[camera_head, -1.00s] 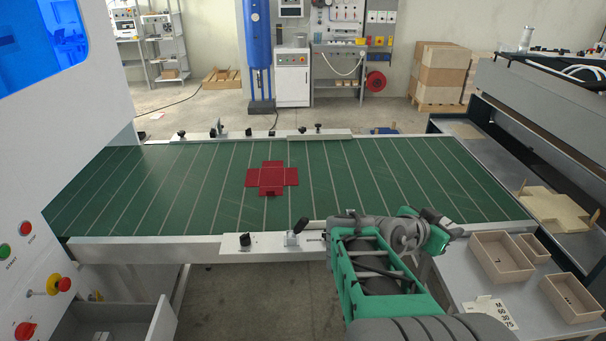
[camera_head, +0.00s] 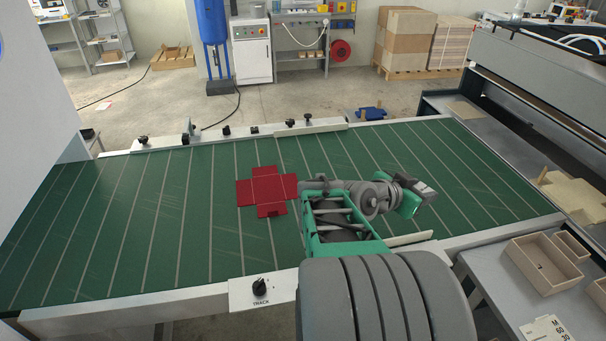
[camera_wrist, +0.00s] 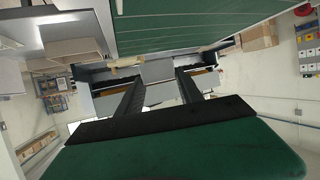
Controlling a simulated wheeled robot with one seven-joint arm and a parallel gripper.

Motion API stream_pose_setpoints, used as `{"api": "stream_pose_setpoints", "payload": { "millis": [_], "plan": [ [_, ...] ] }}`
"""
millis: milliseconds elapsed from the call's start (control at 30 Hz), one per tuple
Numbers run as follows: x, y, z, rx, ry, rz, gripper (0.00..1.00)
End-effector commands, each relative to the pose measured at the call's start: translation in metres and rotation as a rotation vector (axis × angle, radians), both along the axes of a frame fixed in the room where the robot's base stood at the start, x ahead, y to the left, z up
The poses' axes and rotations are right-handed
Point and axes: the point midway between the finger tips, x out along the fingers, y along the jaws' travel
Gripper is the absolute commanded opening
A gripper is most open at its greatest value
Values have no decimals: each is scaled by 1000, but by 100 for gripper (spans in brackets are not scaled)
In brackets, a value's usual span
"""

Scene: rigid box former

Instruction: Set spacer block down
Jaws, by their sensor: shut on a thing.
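My gripper shows in the wrist view (camera_wrist: 160,76), with its two dark fingers reaching away from the camera and a gap between them. In the head view my arm reaches over the right half of the green belt table (camera_head: 120,235). The arm hides part of the table there. The fingertips and the block are not clear in that view.
A red cross-shaped box blank (camera_head: 268,188) lies flat on the belt, just left of my arm. Tan trays, one a larger tray (camera_head: 543,262), stand on the grey side bench at right. A rail with knobs (camera_head: 250,130) edges the belt's far side. The belt's left part is clear.

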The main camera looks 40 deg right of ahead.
Motion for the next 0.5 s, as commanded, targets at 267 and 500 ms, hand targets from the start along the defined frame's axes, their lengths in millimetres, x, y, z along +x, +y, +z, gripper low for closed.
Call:
{"api": "stream_pose_setpoints", "payload": {
  "millis": [267, 500],
  "plan": [
    [14, -29, -13, 3, 6, -6, 0],
    [48, -84, -47, 5, 7, -4, 0]
  ]
}}
